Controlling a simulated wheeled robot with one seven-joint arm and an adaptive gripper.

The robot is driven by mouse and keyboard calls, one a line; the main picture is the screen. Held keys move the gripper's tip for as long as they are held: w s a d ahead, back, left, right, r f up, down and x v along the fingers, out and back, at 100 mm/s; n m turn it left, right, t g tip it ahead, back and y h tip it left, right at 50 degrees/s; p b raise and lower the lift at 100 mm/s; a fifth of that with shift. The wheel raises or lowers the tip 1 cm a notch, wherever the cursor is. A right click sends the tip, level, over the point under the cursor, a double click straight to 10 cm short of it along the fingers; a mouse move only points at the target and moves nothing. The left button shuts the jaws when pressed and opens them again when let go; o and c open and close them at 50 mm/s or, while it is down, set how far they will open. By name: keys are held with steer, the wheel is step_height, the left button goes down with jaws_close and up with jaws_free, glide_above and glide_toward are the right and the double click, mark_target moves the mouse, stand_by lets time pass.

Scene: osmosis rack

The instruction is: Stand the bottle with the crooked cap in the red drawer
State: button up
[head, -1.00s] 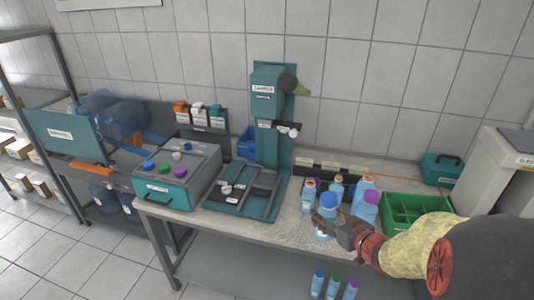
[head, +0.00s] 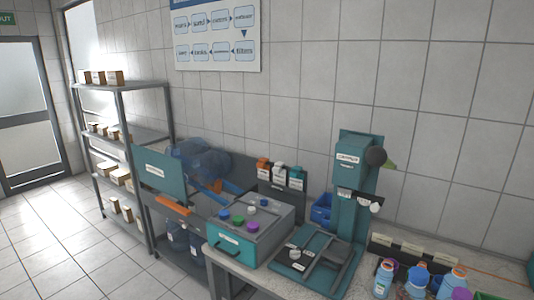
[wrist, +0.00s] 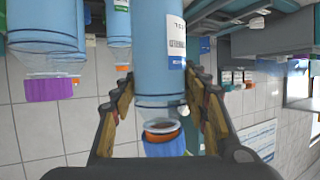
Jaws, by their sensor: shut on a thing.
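In the wrist view, which is upside down, my gripper (wrist: 160,82) is shut on a light blue bottle (wrist: 152,50) with a white label. The fingers lie on both sides of its shoulder and neck. Its blue cap (wrist: 165,147) sits tilted, with an orange ring showing beside it. In the head view, a blue-capped bottle (head: 415,287) at the lower right seems to be the same one. My gripper is outside the head view. I cannot make out a red drawer in either view.
Other bottles stand close by, one with an orange ring (head: 384,280) and one with a purple cap (wrist: 50,88). The teal capping stand (head: 350,185) and a grey box with a teal front (head: 235,250) occupy the bench. A shelf rack (head: 120,150) stands left; the floor there is clear.

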steer(key=w+a+f+n+y, duration=0.1)
steer(key=w+a+f, duration=0.1)
steer(key=a+f, duration=0.7)
steer(key=w+a+f+n+y, duration=0.15)
steer(key=a+f, duration=0.35)
steer(key=a, duration=0.9)
steer(key=s+f, duration=0.5)
steer(key=f, duration=0.1)
steer(key=shift+a+f, duration=0.2)
steer(key=shift+f, duration=0.15)
steer(key=shift+m, duration=0.25)
